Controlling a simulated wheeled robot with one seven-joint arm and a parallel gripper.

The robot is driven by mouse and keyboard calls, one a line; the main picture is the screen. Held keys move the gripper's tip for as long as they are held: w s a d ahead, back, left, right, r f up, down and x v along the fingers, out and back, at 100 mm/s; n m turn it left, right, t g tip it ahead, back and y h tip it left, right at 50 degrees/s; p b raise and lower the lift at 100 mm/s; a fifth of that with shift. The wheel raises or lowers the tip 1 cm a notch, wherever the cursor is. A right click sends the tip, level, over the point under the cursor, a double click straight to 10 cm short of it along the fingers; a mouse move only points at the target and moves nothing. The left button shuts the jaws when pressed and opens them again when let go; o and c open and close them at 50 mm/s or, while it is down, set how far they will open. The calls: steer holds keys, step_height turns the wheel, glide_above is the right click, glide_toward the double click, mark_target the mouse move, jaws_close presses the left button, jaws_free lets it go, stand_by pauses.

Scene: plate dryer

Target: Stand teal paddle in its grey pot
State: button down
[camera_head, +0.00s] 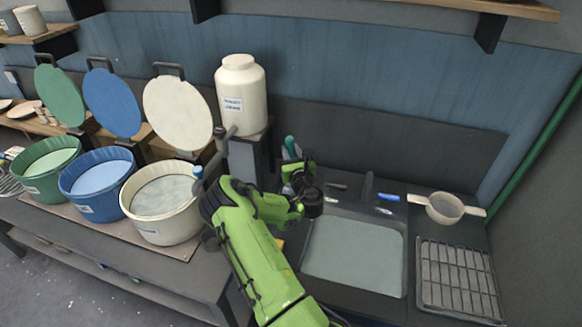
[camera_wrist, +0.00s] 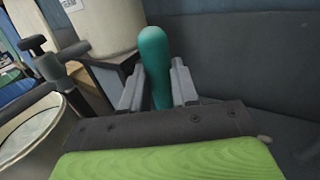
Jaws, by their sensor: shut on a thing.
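The teal paddle (camera_wrist: 154,60) shows in the wrist view as a rounded teal shaft standing between the two grey fingers of my gripper (camera_wrist: 158,84). My gripper is shut on it. In the head view, a short teal part of the paddle (camera_head: 290,146) sticks up at my gripper (camera_head: 298,168), beside the stand with the white jar and behind the sink. The paddle's lower part is hidden by the gripper and arm. I cannot make out the grey pot in either view.
A large white jar (camera_head: 240,95) stands on a dark stand left of my gripper. Green, blue and cream tubs (camera_head: 160,205) with raised lids line the left. A sink basin (camera_head: 355,255), a wire rack (camera_head: 458,280) and a strainer (camera_head: 445,208) lie to the right.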

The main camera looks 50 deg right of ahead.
steer(key=shift+f+b, duration=0.7)
steer(key=shift+f, duration=1.2)
steer(key=shift+f, duration=0.15)
steer(key=c, duration=0.8)
jaws_free()
steer(key=shift+c, duration=0.2)
